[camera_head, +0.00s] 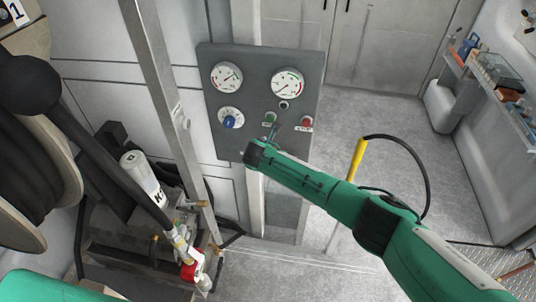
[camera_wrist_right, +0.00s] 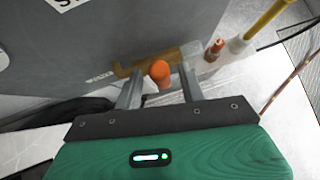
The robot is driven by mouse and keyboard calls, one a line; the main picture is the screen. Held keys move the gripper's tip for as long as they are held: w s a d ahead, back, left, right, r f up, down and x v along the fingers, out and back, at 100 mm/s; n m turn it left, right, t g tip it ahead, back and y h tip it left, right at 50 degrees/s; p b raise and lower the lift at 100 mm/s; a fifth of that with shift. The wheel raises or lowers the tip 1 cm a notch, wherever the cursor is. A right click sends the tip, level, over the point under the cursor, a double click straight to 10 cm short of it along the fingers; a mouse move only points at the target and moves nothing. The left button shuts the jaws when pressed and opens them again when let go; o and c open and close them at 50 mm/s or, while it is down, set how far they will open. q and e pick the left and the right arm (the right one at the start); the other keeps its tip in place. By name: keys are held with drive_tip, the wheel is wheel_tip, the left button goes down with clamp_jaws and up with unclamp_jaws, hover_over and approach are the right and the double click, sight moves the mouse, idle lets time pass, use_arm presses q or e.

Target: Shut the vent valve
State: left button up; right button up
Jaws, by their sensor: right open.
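An orange knob (camera_wrist_right: 159,72), which looks like the vent valve's handle, sits on a brass fitting (camera_wrist_right: 124,70) beside a grey surface in the right wrist view. My right gripper (camera_wrist_right: 161,75) is open, with one finger on each side of the knob. Clear gaps show beside the knob, so the fingers do not appear closed on it. In the head view my right arm reaches in from the lower right to the gauge panel (camera_head: 215,132). Its fingers and the valve cannot be made out there. My left gripper is not in view.
A hose reel (camera_head: 30,185) and a white bottle (camera_head: 143,176) are at left.

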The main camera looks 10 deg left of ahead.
drive_tip(key=b+v, duration=0.2)
drive_tip(key=v, duration=1)
drive_tip(key=shift+s+r, duration=0.2)
drive_tip(key=shift+s, duration=0.05)
drive_tip(key=shift+f, duration=0.1)
